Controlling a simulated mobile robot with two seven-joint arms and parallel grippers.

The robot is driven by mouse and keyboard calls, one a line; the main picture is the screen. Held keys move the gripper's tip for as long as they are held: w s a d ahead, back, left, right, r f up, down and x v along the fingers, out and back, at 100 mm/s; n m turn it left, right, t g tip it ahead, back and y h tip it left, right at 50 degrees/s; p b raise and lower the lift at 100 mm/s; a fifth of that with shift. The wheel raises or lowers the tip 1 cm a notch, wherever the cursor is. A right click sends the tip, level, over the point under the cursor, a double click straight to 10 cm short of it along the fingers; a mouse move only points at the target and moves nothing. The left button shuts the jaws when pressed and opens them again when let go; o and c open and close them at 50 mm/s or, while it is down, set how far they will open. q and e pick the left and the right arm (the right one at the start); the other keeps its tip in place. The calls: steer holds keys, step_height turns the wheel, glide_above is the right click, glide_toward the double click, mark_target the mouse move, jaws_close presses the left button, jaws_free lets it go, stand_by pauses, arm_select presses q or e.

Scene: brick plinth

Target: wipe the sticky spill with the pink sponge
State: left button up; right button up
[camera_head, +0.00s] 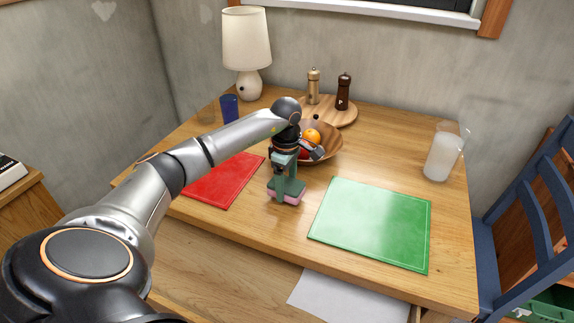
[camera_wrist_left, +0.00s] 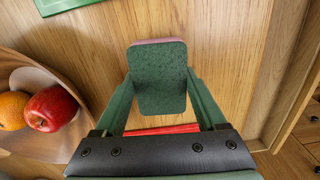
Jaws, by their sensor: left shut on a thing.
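My left gripper (camera_head: 286,184) is shut on the pink sponge (camera_head: 284,199), over the table between the red mat and the green mat. In the left wrist view the sponge (camera_wrist_left: 158,80) sits between the two green fingers of the gripper (camera_wrist_left: 160,95), its dark green face toward the camera and a pink edge at the top. The sponge is at or just above the tabletop; I cannot tell whether it touches. No spill can be made out in either view; the gripper and sponge hide part of the wood. My right gripper is not in view.
On the wooden table (camera_head: 385,140) are a red mat (camera_head: 225,182), a green mat (camera_head: 370,222), a fruit bowl (camera_head: 333,148) close behind the gripper, a frosted pitcher (camera_head: 441,155), a blue cup (camera_head: 229,108) and a lamp (camera_head: 246,45). A blue chair (camera_head: 525,220) stands right.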

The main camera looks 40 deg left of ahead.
arm_select(q)
steer(key=shift+s+r+p, duration=0.2)
steer(key=shift+r+p, duration=0.1)
steer(key=shift+r, duration=0.5)
step_height(320, 180, up, 2)
steer(key=shift+r+p, duration=0.1)
steer(key=shift+p, duration=0.85)
step_height(320, 180, up, 2)
steer(key=shift+r+p, duration=0.15)
steer(key=shift+p, duration=0.85)
steer(key=shift+d, duration=0.1)
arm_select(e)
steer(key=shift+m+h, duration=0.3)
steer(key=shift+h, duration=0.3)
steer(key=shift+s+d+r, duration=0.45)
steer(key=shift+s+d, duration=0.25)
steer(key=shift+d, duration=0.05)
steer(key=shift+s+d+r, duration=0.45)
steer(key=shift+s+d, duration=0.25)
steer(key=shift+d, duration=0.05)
